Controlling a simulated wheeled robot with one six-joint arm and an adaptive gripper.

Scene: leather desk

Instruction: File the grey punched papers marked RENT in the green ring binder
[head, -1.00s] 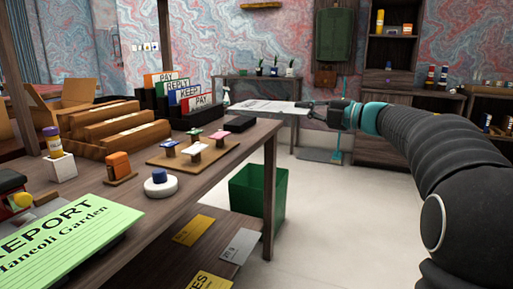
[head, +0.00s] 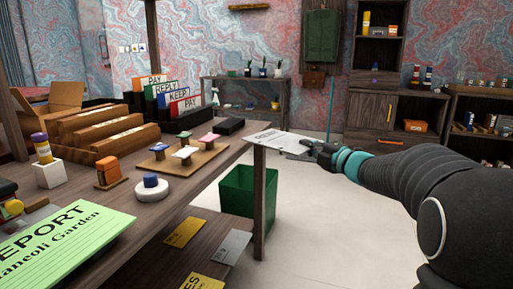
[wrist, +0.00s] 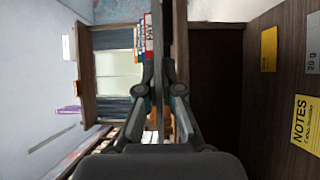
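My gripper (head: 312,148) is shut on the near end of a pale grey sheet or stack of papers (head: 280,141). The papers are held roughly flat, beside the desk's far right corner in the head view; whether they touch the desk I cannot tell. A dark heading is on them, too small to read surely. In the wrist view my gripper (wrist: 159,92) has the papers (wrist: 157,45) edge-on between its fingers. No ring binder that I can surely make out as the green one is in view.
A light green REPORT pad (head: 65,238) lies at the desk's near left. A stamp rack (head: 208,158), wooden letter racks and a black sorter with PAY, REPLY and KEEP tabs stand behind. A green bin (head: 236,192) stands under the desk.

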